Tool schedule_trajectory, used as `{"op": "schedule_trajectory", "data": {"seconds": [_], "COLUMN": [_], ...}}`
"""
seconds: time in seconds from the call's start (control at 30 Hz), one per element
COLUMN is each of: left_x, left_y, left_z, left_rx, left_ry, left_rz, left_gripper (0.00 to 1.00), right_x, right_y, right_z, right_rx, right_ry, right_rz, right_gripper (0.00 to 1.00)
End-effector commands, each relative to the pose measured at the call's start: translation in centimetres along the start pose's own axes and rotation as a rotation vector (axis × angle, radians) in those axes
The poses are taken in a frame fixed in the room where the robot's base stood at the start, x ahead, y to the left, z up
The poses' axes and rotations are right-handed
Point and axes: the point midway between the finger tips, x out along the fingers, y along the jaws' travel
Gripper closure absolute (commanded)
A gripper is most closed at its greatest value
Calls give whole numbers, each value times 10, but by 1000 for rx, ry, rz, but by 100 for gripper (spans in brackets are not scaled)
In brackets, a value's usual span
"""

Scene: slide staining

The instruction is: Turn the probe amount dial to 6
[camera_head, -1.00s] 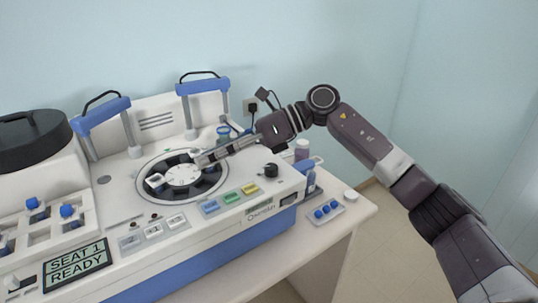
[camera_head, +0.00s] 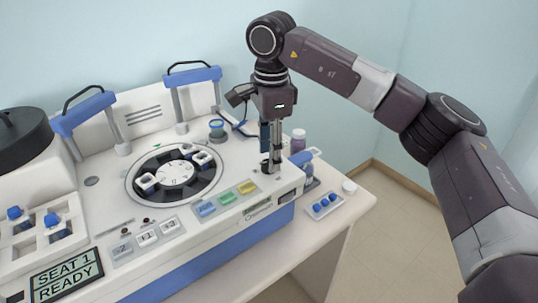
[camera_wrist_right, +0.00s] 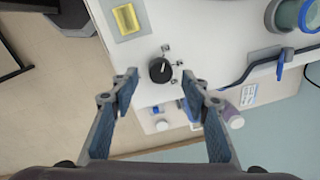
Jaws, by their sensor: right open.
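The probe amount dial is most likely the small black knob (camera_wrist_right: 160,70) on the white machine's panel. Small marks sit around one side of it in the right wrist view; their numbers are too small to read. A light pointer line on the knob faces the marks, but I cannot tell its setting. My right gripper (camera_head: 271,166) points down over the knob, which it partly hides in the head view. In the right wrist view its two fingers (camera_wrist_right: 159,84) are open, with the knob framed between and beyond their tips. My left gripper is not in view.
The carousel (camera_head: 176,175) with slide holders is left of the gripper. Blue, green and yellow buttons (camera_head: 226,198) are in front. A purple-capped bottle (camera_head: 298,140) stands close behind right, and a tray with blue items (camera_head: 325,207) lies at the right table edge. The screen (camera_head: 67,275) reads SEAT 1 READY.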

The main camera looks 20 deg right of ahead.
Motion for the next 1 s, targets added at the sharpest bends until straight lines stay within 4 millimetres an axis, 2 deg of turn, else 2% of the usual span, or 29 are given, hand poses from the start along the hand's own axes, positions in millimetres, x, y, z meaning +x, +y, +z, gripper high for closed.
{"op": "schedule_trajectory", "data": {"seconds": [0.2, 0.5, 0.87, 1.0], "left_x": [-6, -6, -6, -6], "left_y": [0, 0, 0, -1], "left_z": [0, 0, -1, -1], "left_rx": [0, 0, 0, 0], "left_ry": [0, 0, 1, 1], "left_rz": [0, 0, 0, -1], "left_gripper": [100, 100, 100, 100], "right_x": [20, 23, 23, 22], "right_y": [0, 0, 0, 0], "right_z": [0, 0, 0, 0], "right_rx": [1, 1, 1, 4], "right_ry": [-1, -2, -2, -2], "right_rz": [0, -1, -1, -1], "right_gripper": [57, 59, 98, 99]}}
